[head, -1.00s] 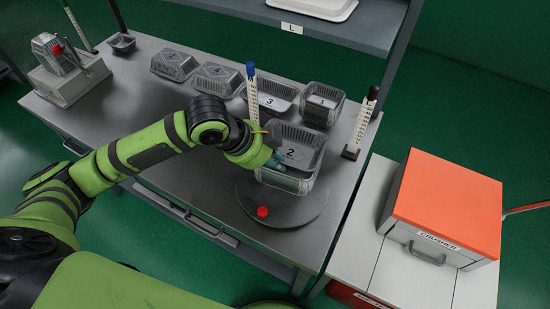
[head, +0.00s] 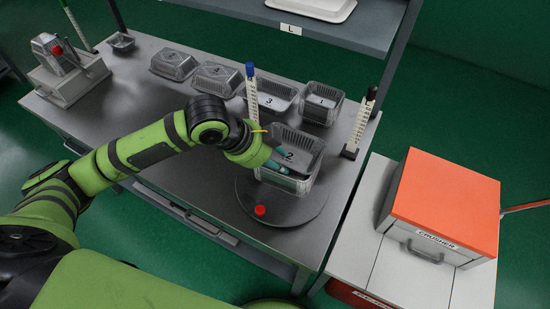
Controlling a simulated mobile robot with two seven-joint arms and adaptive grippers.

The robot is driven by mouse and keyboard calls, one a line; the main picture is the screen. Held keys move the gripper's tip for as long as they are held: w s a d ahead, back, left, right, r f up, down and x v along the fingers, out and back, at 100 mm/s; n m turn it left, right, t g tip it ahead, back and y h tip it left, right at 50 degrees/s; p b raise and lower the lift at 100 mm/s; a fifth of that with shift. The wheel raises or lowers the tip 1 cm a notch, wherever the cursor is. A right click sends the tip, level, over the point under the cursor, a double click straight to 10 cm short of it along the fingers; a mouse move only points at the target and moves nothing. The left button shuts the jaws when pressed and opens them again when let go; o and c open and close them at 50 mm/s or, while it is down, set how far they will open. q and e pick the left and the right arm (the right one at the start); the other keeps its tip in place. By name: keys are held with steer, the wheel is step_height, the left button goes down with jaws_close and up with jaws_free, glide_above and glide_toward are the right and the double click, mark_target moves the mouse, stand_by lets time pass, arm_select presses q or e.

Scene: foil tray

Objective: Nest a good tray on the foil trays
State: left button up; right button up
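A foil tray marked 2 (head: 306,146) stands on a round dark disc (head: 300,213) near the right end of the steel table. My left gripper (head: 276,167) is at this tray's left front side, with its teal fingers reaching in over the rim. Its fingertips are partly hidden, so I cannot tell whether it grips the wall. Behind stand a tray marked 3 (head: 284,93) and a tray marked 1 (head: 333,99). Two trays (head: 173,64) and (head: 217,81) lie upside down to the left. My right gripper is out of view.
A measuring post with a blue cap (head: 251,90) stands close behind my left gripper. A black-capped post (head: 361,122) is at the right edge. A red knob (head: 260,211) is at the disc's front. An orange-topped crusher (head: 445,205) stands right.

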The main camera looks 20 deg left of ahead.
arm_select(q)
steer(key=shift+a+r, duration=0.1)
steer(key=shift+a, duration=0.05)
steer(key=v, duration=0.7)
steer(key=shift+r, duration=0.35)
steer(key=shift+s, duration=0.15)
